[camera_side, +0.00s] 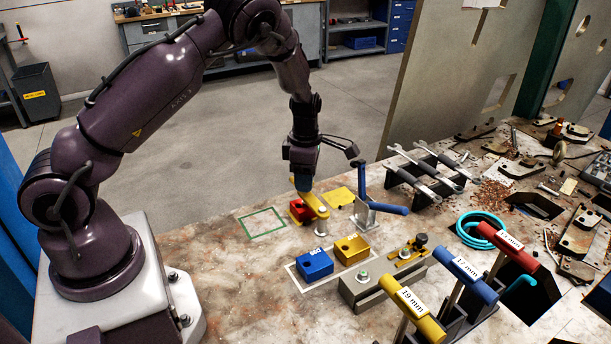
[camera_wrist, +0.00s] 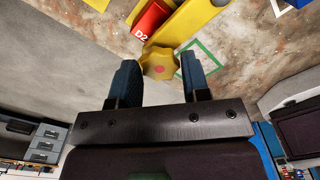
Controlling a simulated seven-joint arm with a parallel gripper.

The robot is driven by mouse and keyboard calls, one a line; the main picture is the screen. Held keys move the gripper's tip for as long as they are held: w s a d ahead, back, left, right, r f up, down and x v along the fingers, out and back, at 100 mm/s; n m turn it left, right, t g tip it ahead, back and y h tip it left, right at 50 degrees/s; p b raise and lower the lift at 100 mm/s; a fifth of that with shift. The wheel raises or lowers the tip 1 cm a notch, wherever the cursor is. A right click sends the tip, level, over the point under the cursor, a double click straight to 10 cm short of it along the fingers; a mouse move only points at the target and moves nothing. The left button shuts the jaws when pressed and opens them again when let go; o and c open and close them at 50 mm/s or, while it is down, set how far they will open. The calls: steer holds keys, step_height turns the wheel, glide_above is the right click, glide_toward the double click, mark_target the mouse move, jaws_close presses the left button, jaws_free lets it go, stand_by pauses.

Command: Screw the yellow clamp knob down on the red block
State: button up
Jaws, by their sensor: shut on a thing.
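The yellow clamp knob (camera_wrist: 160,64) is a lobed star knob with a red dot at its centre. In the wrist view it sits between the two dark blue fingers of my gripper (camera_wrist: 161,80), which is shut on it. The red block (camera_wrist: 151,17), marked D2, lies just beyond the knob, beside a yellow clamp bar (camera_wrist: 190,20). In the side view my gripper (camera_side: 303,187) points down over the red block (camera_side: 297,212) and the yellow bar (camera_side: 316,204). The fingers mostly hide the knob there, and its height on the thread cannot be told.
A blue block (camera_side: 314,265) and a gold block (camera_side: 351,249) sit in front. A blue-handled toggle clamp (camera_side: 382,205) stands close on the right. T-handle wrenches (camera_side: 413,302) and a spanner rack (camera_side: 425,178) are further right. The green outlined square (camera_side: 263,222) is empty.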

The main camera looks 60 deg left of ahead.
steer(key=m, duration=0.5)
steer(key=shift+w+a+r+m, duration=0.1)
steer(key=shift+w+r+m, duration=0.1)
steer(key=shift+m, duration=0.1)
steer(key=m, duration=0.9)
steer(key=shift+m, duration=0.4)
steer(key=m, duration=0.4)
steer(key=shift+s+m, duration=0.1)
steer(key=shift+m, duration=0.3)
steer(key=o, duration=0.8)
steer(key=shift+c, duration=0.2)
steer(key=shift+f, duration=0.1)
steer(key=shift+s, duration=0.1)
